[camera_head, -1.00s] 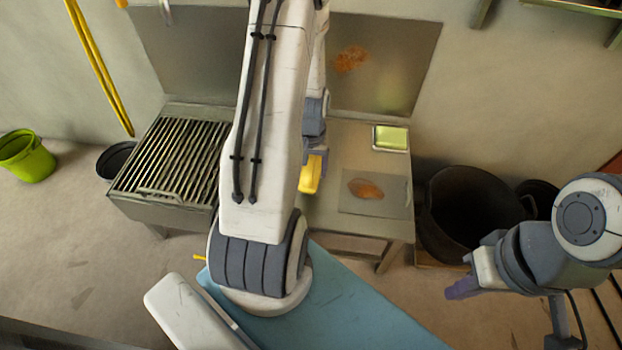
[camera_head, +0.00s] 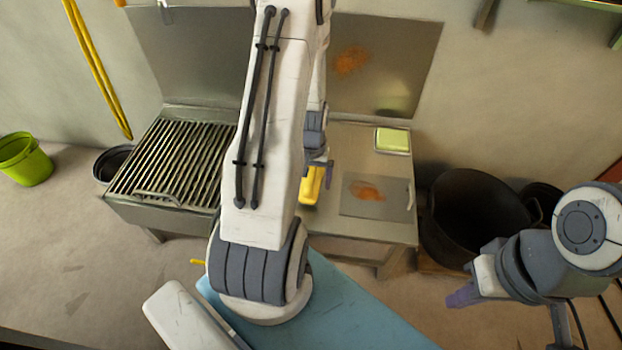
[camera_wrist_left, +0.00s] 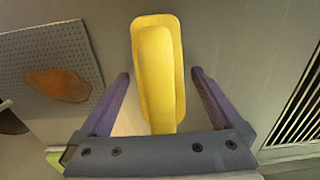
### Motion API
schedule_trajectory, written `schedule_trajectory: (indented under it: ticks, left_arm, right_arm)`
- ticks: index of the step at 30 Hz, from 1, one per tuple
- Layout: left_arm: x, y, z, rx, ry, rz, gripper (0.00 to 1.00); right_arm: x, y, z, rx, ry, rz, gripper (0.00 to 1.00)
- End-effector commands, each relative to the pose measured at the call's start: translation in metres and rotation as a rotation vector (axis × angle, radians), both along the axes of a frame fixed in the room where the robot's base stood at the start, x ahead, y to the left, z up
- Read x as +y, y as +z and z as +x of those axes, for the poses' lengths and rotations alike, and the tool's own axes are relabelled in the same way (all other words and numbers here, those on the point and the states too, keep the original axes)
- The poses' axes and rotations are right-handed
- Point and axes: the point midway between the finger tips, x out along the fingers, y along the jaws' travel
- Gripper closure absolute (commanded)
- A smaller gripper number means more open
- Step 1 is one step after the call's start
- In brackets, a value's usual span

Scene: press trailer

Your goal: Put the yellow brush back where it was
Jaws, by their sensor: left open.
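The yellow brush (camera_head: 311,186) lies on the bare steel top just right of the grill, partly hidden behind my left arm in the head view. In the left wrist view the brush (camera_wrist_left: 158,65) lies lengthwise between the two purple fingers of my left gripper (camera_wrist_left: 160,76). These fingers are open, with a gap on each side of the brush. In the head view my left gripper (camera_head: 319,168) is at the brush's far end, mostly hidden by its own arm. My right gripper (camera_head: 462,296) is at the lower right, away from the brush; its jaw gap does not show clearly.
A slatted grill (camera_head: 173,165) is left of the brush. A perforated plate with an orange-brown stain (camera_head: 378,207) and a green-topped sponge or box (camera_head: 392,140) are to the right. A dark pot (camera_head: 475,215) stands further right, and a green bucket (camera_head: 25,160) far left.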

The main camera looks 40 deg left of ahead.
Motion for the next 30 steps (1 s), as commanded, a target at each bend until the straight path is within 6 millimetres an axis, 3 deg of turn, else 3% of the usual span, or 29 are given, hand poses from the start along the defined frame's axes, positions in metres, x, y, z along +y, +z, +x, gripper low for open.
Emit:
schedule_trajectory:
  ticks: [16,21,27,30]
  left_arm:
    - [0.000,0.104,0.001,-0.003,0.000,0.002,0.00]
    - [0.000,0.119,0.001,-0.001,0.000,0.001,0.00]
    - [-0.001,0.122,0.000,0.000,0.000,0.000,0.00]
    - [-0.010,0.127,0.004,-0.002,-0.028,0.000,0.00]
  right_arm:
    - [0.000,0.056,0.000,0.000,0.000,0.000,1.00]
    - [0.000,0.062,0.000,0.000,0.000,0.000,1.00]
    - [0.000,0.062,0.000,0.000,0.000,0.000,1.00]
    - [0.000,0.062,0.000,0.000,0.000,0.000,1.00]
